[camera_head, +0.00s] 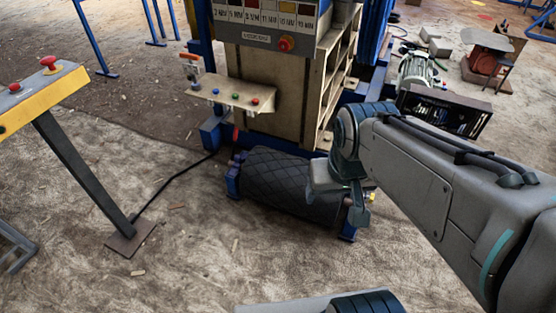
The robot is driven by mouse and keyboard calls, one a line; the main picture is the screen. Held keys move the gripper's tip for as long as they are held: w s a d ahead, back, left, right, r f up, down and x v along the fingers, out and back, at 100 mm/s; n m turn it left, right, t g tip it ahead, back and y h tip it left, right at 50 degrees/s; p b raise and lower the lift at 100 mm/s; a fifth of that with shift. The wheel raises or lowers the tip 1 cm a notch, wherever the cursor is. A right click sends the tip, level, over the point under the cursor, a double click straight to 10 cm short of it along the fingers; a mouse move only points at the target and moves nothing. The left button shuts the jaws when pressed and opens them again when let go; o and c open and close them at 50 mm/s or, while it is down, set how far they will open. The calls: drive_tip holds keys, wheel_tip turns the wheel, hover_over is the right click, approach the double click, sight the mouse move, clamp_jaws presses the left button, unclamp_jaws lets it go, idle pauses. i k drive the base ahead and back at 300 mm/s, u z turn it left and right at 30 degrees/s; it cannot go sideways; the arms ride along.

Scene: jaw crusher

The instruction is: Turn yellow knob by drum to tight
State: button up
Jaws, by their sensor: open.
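The drum (285,184) is a dark, diamond-patterned roller lying low in a blue frame at the foot of the crusher. A small yellow part (372,196), which looks like the knob, shows at the drum's right end. My gripper (358,208) points down at that end, just left of the yellow part in the picture. It is open and nothing shows between its fingers. My wrist and gripper hide part of the drum's right end. I cannot tell whether the fingers touch the knob, nor how far it is turned.
A shelf with small coloured buttons (235,95) juts out above the drum. A yellow control stand (45,92) with red buttons is at the left, and a black cable runs from its foot. A black crate (445,108) stands behind my arm. The ground in front is mostly clear.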

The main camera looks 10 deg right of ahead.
sight(371, 198)
drive_tip(key=i, duration=0.65)
drive_tip(key=u, duration=2.3)
drive_tip(key=k, duration=1.75)
drive_tip(key=z, duration=2.3)
